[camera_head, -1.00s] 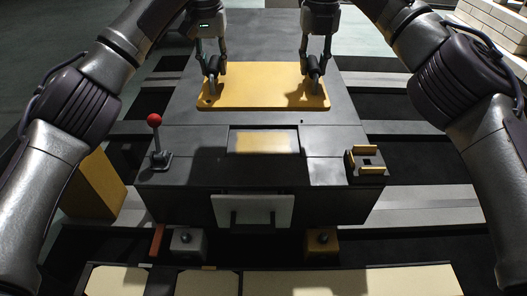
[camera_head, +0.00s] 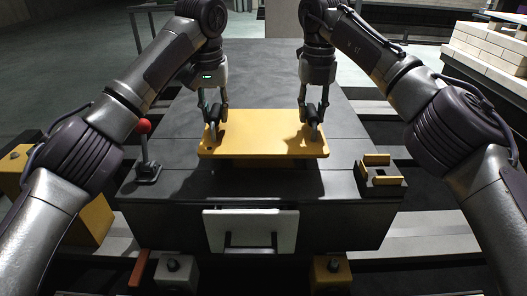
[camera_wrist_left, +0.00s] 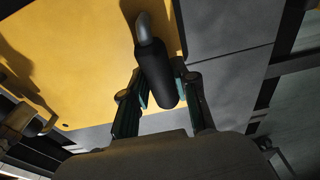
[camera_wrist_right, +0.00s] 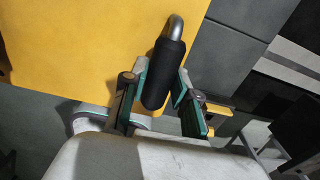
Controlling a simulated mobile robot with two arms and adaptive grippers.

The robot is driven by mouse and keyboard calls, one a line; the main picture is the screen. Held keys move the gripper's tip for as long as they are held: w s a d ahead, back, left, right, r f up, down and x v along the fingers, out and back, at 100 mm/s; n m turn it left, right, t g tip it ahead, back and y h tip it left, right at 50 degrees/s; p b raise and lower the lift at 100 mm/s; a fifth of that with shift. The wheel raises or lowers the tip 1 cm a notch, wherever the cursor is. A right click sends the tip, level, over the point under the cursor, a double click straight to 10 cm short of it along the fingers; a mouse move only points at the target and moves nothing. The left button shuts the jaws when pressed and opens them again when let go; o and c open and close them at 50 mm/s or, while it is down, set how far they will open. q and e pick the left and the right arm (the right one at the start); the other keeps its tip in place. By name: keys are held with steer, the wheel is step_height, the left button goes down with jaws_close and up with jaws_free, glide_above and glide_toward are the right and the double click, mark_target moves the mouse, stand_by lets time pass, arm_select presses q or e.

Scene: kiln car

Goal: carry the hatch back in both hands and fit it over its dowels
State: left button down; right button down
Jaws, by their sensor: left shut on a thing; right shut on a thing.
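The hatch (camera_head: 263,140) is a flat yellow plate with a black-sleeved handle near each end. It is roughly level over the grey housing top (camera_head: 180,160), with a dark shadow under its front edge. I cannot tell whether it touches the top. My left gripper (camera_head: 214,130) is shut on the left handle (camera_wrist_left: 157,75). My right gripper (camera_head: 313,127) is shut on the right handle (camera_wrist_right: 164,75). The opening and any dowels are hidden under the hatch.
A red-knobbed lever (camera_head: 144,150) stands left of the hatch, and a block with yellow bars (camera_head: 380,178) sits at right. A pale panel with a handle (camera_head: 250,231) is on the housing front. White bricks (camera_head: 490,45) are stacked at the back right.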

mark_target(217, 133)
arm_select(q)
steer(key=shift+f, duration=0.15)
arm_select(e)
steer(key=shift+f, duration=0.1)
